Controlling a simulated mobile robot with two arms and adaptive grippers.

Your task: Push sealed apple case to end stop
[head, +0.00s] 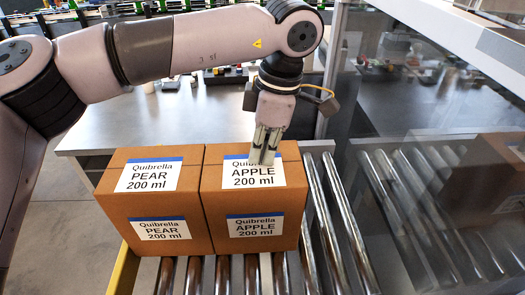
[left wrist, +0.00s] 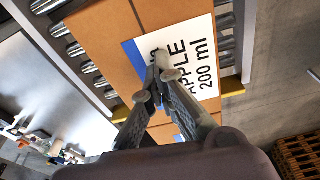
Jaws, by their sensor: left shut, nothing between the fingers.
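The apple case (head: 292,172) is a closed brown carton with white labels on its top and front. It stands upright on the roller conveyor, side by side with the pear case (head: 112,190) on its left. My left gripper (head: 264,157) points down at the top of the apple case, fingers together and empty, over the top label. In the left wrist view the closed fingertips (left wrist: 158,78) overlap the apple label (left wrist: 202,50); I cannot tell whether they touch the carton. An end stop cannot be made out. My right gripper is not in view.
Bare rollers (head: 342,225) run to the right of the apple case, beside a clear panel (head: 395,90). Behind the panel is a dark carton shape, perhaps a reflection. A grey table (head: 150,115) lies behind the cases. A wooden pallet (left wrist: 298,155) shows in the left wrist view.

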